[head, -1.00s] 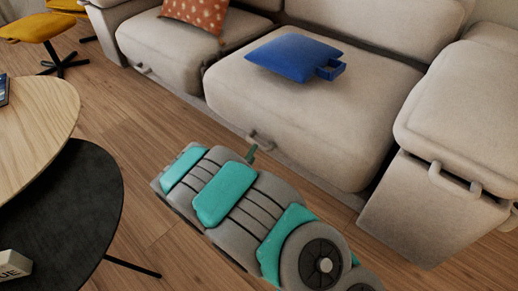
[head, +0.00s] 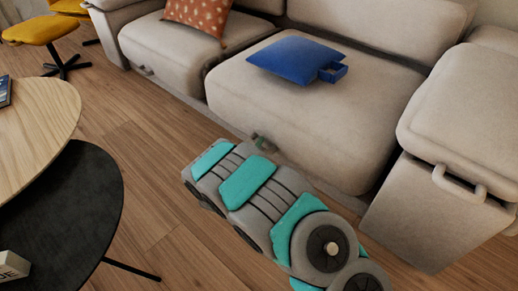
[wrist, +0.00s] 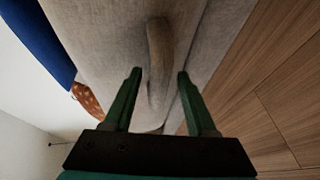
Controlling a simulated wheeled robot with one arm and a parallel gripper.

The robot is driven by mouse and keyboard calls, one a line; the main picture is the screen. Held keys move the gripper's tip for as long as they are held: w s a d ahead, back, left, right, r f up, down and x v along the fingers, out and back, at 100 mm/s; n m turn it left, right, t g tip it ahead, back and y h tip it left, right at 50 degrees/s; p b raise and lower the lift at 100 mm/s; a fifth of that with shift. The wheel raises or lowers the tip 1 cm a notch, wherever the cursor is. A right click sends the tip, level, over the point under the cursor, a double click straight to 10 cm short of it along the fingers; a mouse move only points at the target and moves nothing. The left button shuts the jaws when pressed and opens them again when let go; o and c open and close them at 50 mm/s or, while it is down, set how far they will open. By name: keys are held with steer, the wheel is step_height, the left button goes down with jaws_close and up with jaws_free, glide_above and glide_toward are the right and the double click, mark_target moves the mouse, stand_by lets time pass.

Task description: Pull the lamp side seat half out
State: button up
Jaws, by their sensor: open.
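A beige sofa seat (head: 325,115) with a blue cushion on it stands in the middle of the head view. Its front bears a loop handle, which shows in the wrist view (wrist: 158,45). My gripper (head: 262,143) is at that seat's front, low down, and mostly hides the handle in the head view. In the wrist view my gripper (wrist: 158,74) is open, with one green finger on each side of the handle. The handle looks to be between the fingers, not gripped. No lamp is in view, so I cannot tell which seat is on its side.
The blue cushion (head: 290,60) has a small blue box-like piece (head: 332,72) at its corner. Another seat (head: 170,45) is at left, a block with a handle (head: 458,184) at right. Round tables (head: 65,205) stand at left. Wood floor (head: 140,150) is clear before the sofa.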

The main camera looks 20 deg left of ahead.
jaws_close()
stand_by(0.4)
stand_by(1.0)
